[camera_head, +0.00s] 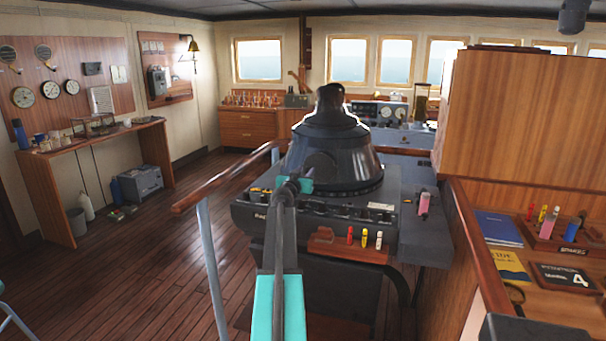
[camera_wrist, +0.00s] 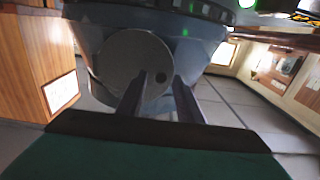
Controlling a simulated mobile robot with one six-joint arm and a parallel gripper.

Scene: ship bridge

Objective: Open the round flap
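The round flap (camera_wrist: 118,66) is a grey disc on the side of a dark housing (camera_wrist: 205,40) in the wrist view. It looks closed, and a small dark round spot (camera_wrist: 161,77) shows near its right edge. In the head view the housing is a dark cone-shaped stand (camera_head: 338,145) on a console; the flap (camera_head: 321,166) shows on its near side, partly behind my arm. My gripper (camera_wrist: 160,80) is open, with its two dark fingers apart in front of the flap's right part. Contact cannot be told. In the head view my gripper (camera_head: 304,184) is small and partly hidden.
The console (camera_head: 270,215) bears small knobs, and a wooden holder (camera_head: 345,247) with coloured tubes sits at its front. A wooden handrail (camera_head: 225,178) stands to the left. A wooden desk (camera_head: 545,255) with books is on the right. Open floor (camera_head: 130,270) lies at left.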

